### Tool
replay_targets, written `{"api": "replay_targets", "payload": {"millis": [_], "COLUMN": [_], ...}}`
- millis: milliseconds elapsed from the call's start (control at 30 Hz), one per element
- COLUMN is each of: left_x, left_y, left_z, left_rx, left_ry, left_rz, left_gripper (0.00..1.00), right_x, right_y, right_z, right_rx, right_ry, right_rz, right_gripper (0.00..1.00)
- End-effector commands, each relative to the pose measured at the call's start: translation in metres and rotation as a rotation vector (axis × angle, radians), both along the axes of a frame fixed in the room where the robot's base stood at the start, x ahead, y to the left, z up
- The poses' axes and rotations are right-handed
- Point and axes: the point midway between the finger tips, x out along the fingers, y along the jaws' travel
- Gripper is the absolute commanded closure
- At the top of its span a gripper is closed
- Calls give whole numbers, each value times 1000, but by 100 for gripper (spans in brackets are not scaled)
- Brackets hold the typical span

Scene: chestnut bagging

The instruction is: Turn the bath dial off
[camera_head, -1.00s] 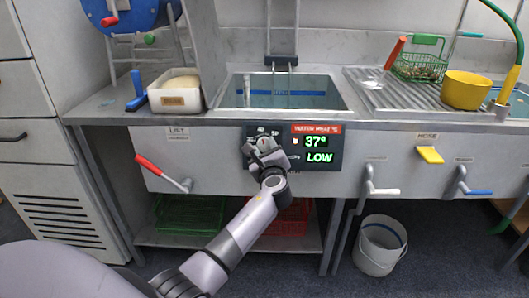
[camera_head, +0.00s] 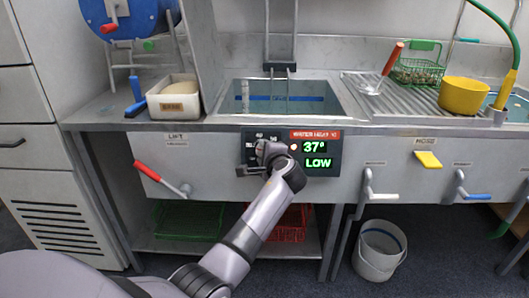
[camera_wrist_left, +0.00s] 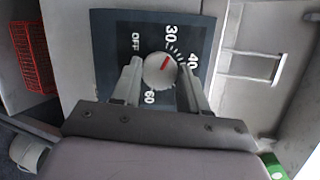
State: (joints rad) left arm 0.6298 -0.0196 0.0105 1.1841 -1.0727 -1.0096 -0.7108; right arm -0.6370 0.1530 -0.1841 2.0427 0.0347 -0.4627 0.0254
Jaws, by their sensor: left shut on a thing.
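The bath dial (camera_wrist_left: 158,71) is a round grey knob with a red pointer mark, on a dark panel (camera_wrist_left: 112,52) printed with OFF, 30, 40 and 60. In the left wrist view its red mark points to the side of 30 and 40, away from OFF. My left gripper (camera_wrist_left: 160,80) is shut on the dial, one finger on each side. In the head view the gripper (camera_head: 262,160) covers the dial on the front of the counter. Beside it, the green display (camera_head: 316,154) reads 37° and LOW. My right gripper is not in view.
The sink (camera_head: 340,107) is above the panel. A red-handled lever (camera_head: 148,171) sits left of it, and white (camera_head: 380,196) and blue (camera_head: 478,194) tap levers are to the right. A white bucket (camera_head: 379,254) stands on the floor below.

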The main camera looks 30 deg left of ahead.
Motion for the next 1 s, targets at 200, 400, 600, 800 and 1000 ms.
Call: {"api": "replay_targets", "payload": {"millis": [200, 400, 600, 800, 1000], "left_x": [0, 0, 0, 0, 0], "left_y": [-1, -1, 0, 1, 2], "left_z": [2, 3, 4, 5, 6], "left_rx": [-172, -327, -480, -633, -773], "left_ry": [-100, -194, -289, -383, -469], "left_rz": [63, 121, 180, 238, 290], "left_gripper": [87, 87, 87, 87, 87], "right_x": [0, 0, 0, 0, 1], "right_y": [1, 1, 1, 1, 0], "right_z": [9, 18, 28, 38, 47], "right_rx": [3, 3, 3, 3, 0], "right_ry": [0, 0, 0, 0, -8], "right_rz": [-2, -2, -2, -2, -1], "right_gripper": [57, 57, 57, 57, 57]}}
